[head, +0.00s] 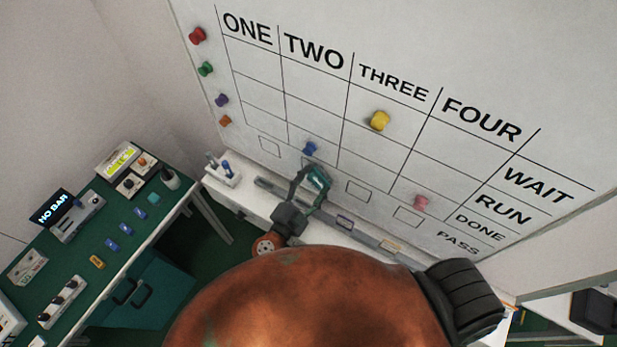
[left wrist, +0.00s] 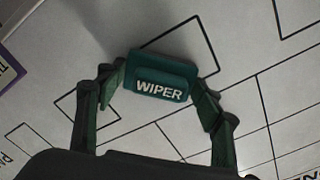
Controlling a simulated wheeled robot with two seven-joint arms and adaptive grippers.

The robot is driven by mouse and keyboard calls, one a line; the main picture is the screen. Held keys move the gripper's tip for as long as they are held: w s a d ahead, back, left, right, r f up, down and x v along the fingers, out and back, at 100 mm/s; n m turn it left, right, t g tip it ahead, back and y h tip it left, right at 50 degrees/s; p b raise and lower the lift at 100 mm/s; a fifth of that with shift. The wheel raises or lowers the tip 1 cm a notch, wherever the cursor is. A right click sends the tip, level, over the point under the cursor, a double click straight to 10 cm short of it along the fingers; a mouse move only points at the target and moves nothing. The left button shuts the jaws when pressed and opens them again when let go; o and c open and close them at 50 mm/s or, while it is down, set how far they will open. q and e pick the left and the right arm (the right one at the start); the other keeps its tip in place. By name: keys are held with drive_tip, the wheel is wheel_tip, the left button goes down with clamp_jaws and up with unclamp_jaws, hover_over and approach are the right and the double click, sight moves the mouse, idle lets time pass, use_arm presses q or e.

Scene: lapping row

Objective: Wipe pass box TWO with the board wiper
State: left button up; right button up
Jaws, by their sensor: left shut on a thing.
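The whiteboard (head: 450,60) has columns ONE to FOUR and rows WAIT, RUN, DONE and PASS. My left gripper (head: 308,187) is at the bottom of column TWO, shut on the teal board wiper (head: 318,180). In the left wrist view the wiper (left wrist: 160,78), lettered WIPER, sits between both fingers, over the board. Drawn box lines show around it, so it covers much of pass box TWO (left wrist: 207,35). I cannot tell whether the wiper touches the board, or whether any mark lies beneath it. My right gripper is not in view.
A blue magnet (head: 310,148) sits just above the wiper; yellow (head: 380,121) and pink (head: 421,202) magnets are further right. A ledge (head: 270,187) runs below the board, with a pen holder (head: 222,170) at its left end. A green bench (head: 130,220) stands at left.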

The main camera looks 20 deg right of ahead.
sight(306, 178)
use_arm(q)
drive_tip(key=shift+s+d+r, duration=0.15)
drive_tip(key=shift+s, duration=0.15)
drive_tip(key=shift+w+d, duration=0.1)
drive_tip(key=shift+d, duration=0.05)
drive_tip(key=shift+c, duration=0.4)
drive_tip(key=shift+w+a+p, duration=0.4)
drive_tip(key=shift+w+a, duration=0.2)
drive_tip(key=shift+w, duration=0.2)
drive_tip(key=shift+c, duration=0.2)
drive_tip(key=shift+w+a, duration=0.55)
drive_tip(key=shift+a, duration=0.15)
drive_tip(key=shift+w+a, duration=0.6)
drive_tip(key=shift+w, duration=0.25)
drive_tip(key=shift+w+a, duration=0.55)
drive_tip(key=shift+w, duration=0.3)
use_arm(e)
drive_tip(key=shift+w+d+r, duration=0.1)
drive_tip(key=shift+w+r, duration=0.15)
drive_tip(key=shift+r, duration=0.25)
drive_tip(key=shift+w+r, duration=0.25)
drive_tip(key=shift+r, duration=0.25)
